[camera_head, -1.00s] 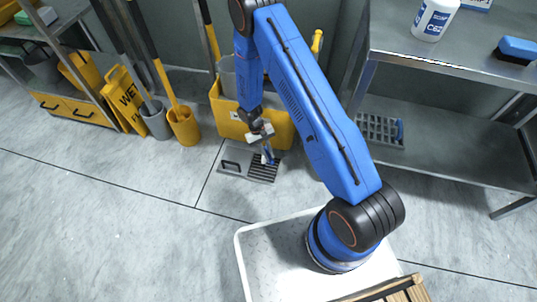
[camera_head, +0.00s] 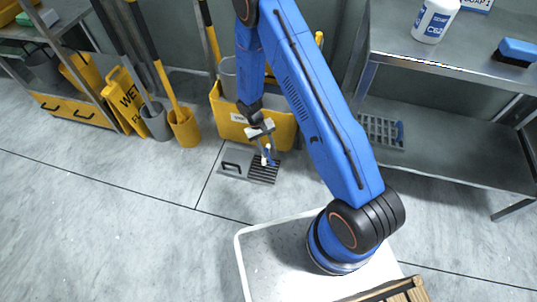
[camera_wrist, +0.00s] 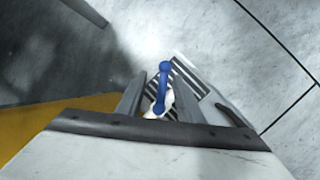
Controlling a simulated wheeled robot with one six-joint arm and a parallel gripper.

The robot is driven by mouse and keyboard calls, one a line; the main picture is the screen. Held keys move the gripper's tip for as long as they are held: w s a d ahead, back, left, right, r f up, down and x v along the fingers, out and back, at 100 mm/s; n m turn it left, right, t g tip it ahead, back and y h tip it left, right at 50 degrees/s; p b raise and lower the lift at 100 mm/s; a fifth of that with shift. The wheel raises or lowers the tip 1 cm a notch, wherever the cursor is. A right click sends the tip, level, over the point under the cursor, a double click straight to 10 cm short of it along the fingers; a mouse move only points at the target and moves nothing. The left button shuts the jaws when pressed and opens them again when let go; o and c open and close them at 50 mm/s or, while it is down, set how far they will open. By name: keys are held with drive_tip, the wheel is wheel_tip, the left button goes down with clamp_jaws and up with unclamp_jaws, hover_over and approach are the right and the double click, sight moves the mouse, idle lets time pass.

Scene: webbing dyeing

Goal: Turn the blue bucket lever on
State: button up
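The blue lever (camera_wrist: 164,85) shows in the wrist view between the two fingers of my gripper (camera_wrist: 160,97). It has a rounded blue end and a white part at its near end. In the head view the small blue and white lever (camera_head: 267,152) is in front of the yellow bucket (camera_head: 230,128), low beside the tip of my gripper (camera_head: 265,146). My fingers look apart, one on each side of the lever, with a gap around its blue part. Contact with the white part cannot be told. The lever's mount is hidden.
A floor drain grate (camera_head: 263,172) lies below my gripper, with a grey plate and black handle (camera_head: 233,167) beside it. A yellow wet-floor sign (camera_head: 124,99) and pails stand to the left. A metal shelf unit (camera_head: 450,150) stands to the right. The floor in front is clear.

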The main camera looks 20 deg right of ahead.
drive_tip(key=shift+r, duration=2.55)
